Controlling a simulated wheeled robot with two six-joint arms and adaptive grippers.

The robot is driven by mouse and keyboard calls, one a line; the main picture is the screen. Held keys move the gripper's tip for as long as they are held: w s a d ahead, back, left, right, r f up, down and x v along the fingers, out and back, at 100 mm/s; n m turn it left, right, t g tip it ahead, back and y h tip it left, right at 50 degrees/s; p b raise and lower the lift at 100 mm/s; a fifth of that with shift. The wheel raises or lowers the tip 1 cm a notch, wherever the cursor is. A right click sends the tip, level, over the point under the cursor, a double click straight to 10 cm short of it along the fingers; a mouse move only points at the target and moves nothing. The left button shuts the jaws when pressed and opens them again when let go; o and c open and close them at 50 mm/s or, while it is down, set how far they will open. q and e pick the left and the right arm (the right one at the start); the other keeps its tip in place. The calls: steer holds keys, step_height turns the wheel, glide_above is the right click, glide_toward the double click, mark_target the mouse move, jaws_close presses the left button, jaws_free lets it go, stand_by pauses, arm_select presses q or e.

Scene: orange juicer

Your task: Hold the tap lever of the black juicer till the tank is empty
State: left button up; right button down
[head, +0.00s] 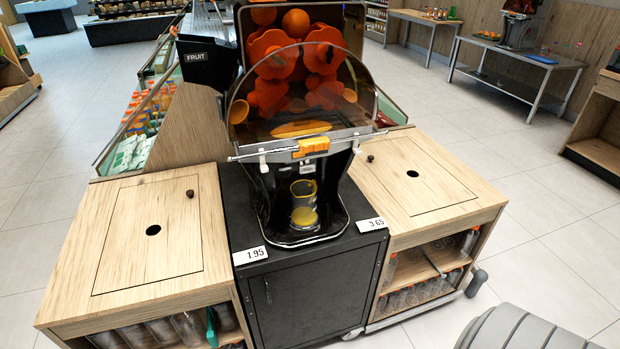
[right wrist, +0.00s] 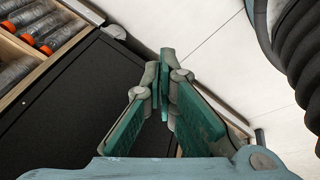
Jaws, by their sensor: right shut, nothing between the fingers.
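The black juicer (head: 345,190) stands upright on a black cabinet in the head view, with oranges and orange press drums behind its clear cover. An orange part (head: 312,147) sits at the front middle of the juicer; I cannot tell whether it is the tap lever. Below it, in the juicer's recess, is a clear container (head: 303,203) with yellow at its top and bottom; its exact level is too small to tell. My right gripper (right wrist: 165,58) is shut and empty in the right wrist view, beside the black cabinet. My left gripper is not in view.
The black cabinet (head: 310,285) stands between two wooden counters, left (head: 110,235) and right (head: 440,185), each with a round hole and bottles on shelves below. Price tags lie at the cabinet's front corners. White tiled floor (head: 510,240) is open at the right.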

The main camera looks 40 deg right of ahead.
mark_target(307, 172)
steer(key=w+d+r+n+t+h, duration=0.1)
steer(key=w+d+r+n+t, duration=0.25)
steer(key=w+r, duration=0.8)
steer(key=w+d+r+n+t+h, duration=0.2)
steer(key=w+d+r+n+t, duration=0.15)
steer(key=w+r, duration=0.75)
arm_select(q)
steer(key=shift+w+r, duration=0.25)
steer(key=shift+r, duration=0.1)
arm_select(e)
steer(key=w+a+r+n+t, duration=0.1)
steer(key=r+n+t, duration=0.1)
steer(key=r, duration=1)
steer(key=w+a+r+n+t, duration=0.1)
steer(key=r+t, duration=0.3)
steer(key=r, duration=0.8)
steer(key=shift+w+a+r+n+h, duration=0.2)
steer(key=shift+w+r+n+h, duration=0.2)
steer(key=shift+w, duration=0.3)
arm_select(q)
steer(key=shift+p, duration=0.3)
arm_select(e)
steer(key=x, duration=1.4)
steer(key=shift+r, duration=0.2)
